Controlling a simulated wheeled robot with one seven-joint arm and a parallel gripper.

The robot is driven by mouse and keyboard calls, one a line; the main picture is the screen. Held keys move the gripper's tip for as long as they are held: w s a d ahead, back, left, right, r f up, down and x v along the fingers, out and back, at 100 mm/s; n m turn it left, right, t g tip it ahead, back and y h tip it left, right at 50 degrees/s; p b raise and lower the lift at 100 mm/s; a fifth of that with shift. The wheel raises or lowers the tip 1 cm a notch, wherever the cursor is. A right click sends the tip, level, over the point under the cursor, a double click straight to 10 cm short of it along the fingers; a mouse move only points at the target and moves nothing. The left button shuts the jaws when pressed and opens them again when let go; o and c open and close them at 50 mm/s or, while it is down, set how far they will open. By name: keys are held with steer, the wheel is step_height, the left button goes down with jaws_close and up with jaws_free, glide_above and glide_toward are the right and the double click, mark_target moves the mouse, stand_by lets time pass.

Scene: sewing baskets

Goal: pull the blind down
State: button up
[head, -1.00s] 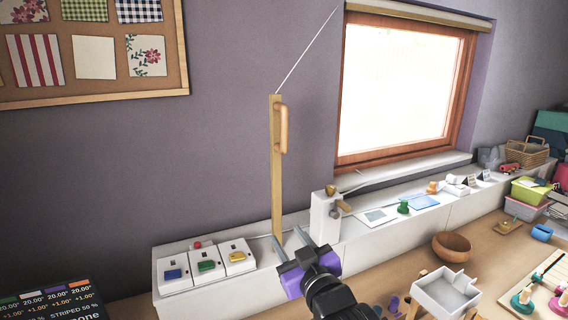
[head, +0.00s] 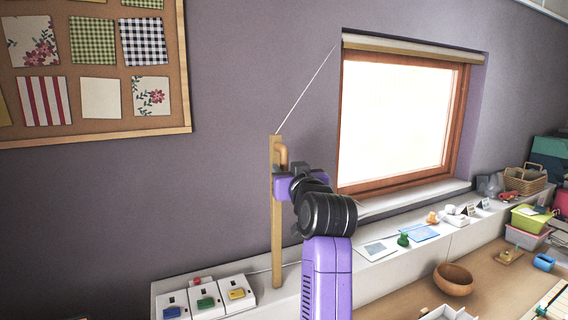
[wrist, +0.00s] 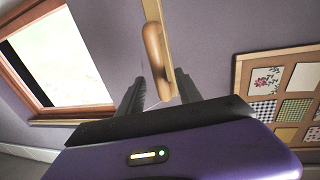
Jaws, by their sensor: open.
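The blind (head: 400,47) is rolled up at the top of the window, so the glass is bare. A thin cord (head: 305,91) runs from its left end down to an upright wooden strip (head: 277,240) on the wall. A wooden handle (head: 283,153) sits near the strip's top. My gripper (head: 280,172) is at the strip, by the lower part of the handle, which it partly hides. In the wrist view my gripper (wrist: 160,88) is open, and the handle (wrist: 154,50) appears between its two fingers; I cannot tell if they touch it.
A white ledge (head: 375,235) runs below the window (head: 400,120). Boxes with coloured buttons (head: 205,302) stand on it at the strip's left. A wooden bowl (head: 453,280) is on the table at right. The wall left of the strip is clear below the pinboard (head: 100,137).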

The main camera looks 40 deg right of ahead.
mark_target(285, 167)
steer(key=shift+p+x, duration=0.35)
steer(key=shift+x, duration=1.55)
jaws_close()
